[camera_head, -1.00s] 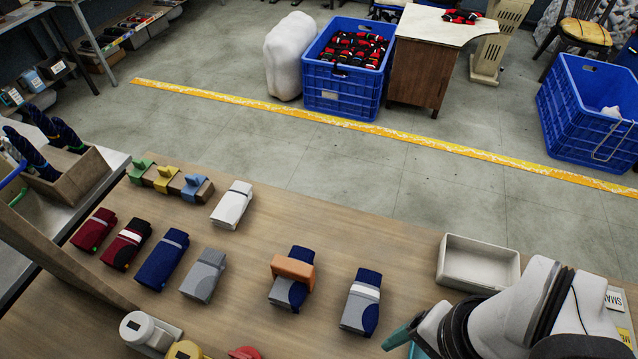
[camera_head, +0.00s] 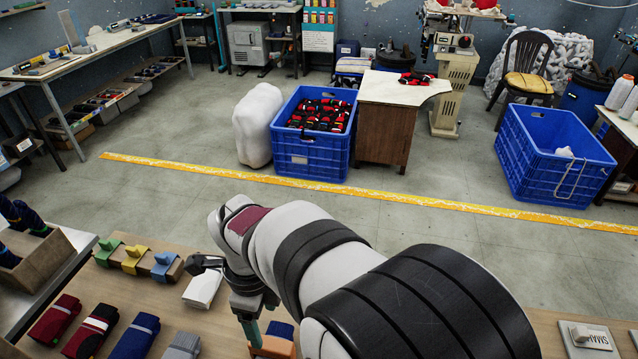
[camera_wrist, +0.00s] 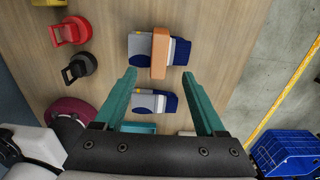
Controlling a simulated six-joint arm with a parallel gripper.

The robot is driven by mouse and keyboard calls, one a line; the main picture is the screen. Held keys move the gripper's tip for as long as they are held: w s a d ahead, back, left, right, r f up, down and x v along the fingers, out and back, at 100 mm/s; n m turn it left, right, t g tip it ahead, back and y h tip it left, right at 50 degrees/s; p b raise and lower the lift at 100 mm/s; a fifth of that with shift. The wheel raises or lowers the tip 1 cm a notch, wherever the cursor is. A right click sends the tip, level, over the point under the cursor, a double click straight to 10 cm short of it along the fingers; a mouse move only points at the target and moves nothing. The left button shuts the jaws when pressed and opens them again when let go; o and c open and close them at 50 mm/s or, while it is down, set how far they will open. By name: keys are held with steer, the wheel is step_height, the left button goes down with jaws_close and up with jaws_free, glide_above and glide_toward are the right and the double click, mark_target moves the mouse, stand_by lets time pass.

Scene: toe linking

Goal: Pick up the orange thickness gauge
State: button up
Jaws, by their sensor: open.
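The orange thickness gauge (camera_wrist: 160,53) is a block-like piece lying across a folded grey and navy sock bundle (camera_wrist: 138,46) in the wrist view. In the head view the gauge (camera_head: 274,346) shows low in the picture, partly hidden by my arm and cut by the lower edge. My gripper (camera_wrist: 158,74) is open and empty. In the wrist view its two teal fingers point toward the gauge, with their tips just short of it and to either side of it. In the head view a teal finger (camera_head: 249,328) shows beside the gauge; the other is hidden.
A second grey and navy bundle (camera_wrist: 149,102) shows between the fingers in the wrist view. A red-topped round object (camera_wrist: 70,32) lies at left. Green (camera_head: 107,250), yellow (camera_head: 133,257) and blue (camera_head: 162,264) gauges sit on a block. A white bundle (camera_head: 203,287) lies near my gripper.

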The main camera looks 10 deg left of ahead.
mark_target(268, 343)
step_height(268, 343, down, 10)
jaws_close()
stand_by(0.5)
